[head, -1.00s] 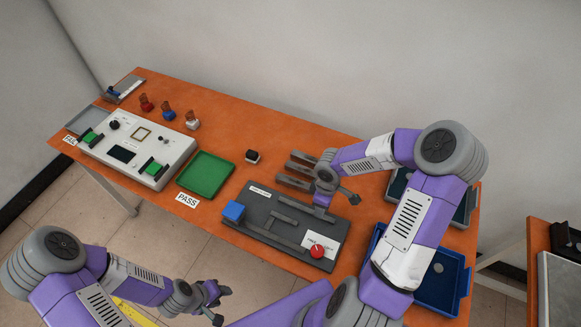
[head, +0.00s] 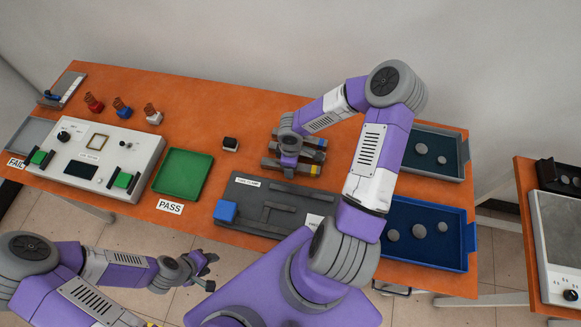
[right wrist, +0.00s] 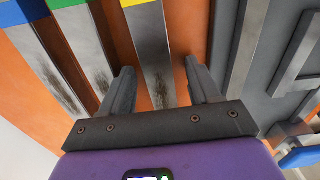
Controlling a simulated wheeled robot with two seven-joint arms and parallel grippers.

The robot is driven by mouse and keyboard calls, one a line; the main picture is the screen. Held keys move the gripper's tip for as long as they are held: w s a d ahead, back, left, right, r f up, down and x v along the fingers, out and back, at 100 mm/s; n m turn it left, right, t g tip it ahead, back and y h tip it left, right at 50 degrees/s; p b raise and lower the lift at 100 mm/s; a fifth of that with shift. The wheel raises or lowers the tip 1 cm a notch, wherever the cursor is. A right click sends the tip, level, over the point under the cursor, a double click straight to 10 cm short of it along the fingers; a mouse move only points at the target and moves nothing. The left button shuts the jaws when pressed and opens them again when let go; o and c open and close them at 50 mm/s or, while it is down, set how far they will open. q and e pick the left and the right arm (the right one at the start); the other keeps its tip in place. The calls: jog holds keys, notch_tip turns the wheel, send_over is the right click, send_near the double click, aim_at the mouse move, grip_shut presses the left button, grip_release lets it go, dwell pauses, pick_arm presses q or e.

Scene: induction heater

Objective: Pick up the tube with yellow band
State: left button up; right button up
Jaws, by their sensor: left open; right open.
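The tube with the yellow band (right wrist: 152,45) is a grey bar in the right wrist view, its yellow band at the top edge. My right gripper (right wrist: 158,66) is open, with one finger on each side of this tube; I cannot tell whether they touch it. Beside it on the left lie the tube with the green band (right wrist: 98,35) and the tube with the blue band (right wrist: 40,50). In the head view my right gripper (head: 287,155) is over the row of tubes and partly hides them. My left gripper (head: 206,272) is open and empty in front of the table.
A dark grey fixture (head: 252,208) with a blue block (head: 225,211) lies just in front of the tubes. A green tray (head: 182,176) is to the left. A blue tray (head: 462,243) with round pieces is to the right.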

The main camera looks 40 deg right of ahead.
jog(key=shift+f, duration=0.15)
grip_shut()
dwell(0.4)
notch_tip(320, 180, up, 10)
jog(key=p, duration=0.3)
jog(key=w+a+m+b, duration=0.4)
jog(key=a+m, duration=0.4)
jog(key=a, duration=0.4)
jog(key=shift+w+a, duration=0.25)
jog(key=shift+w, duration=0.25)
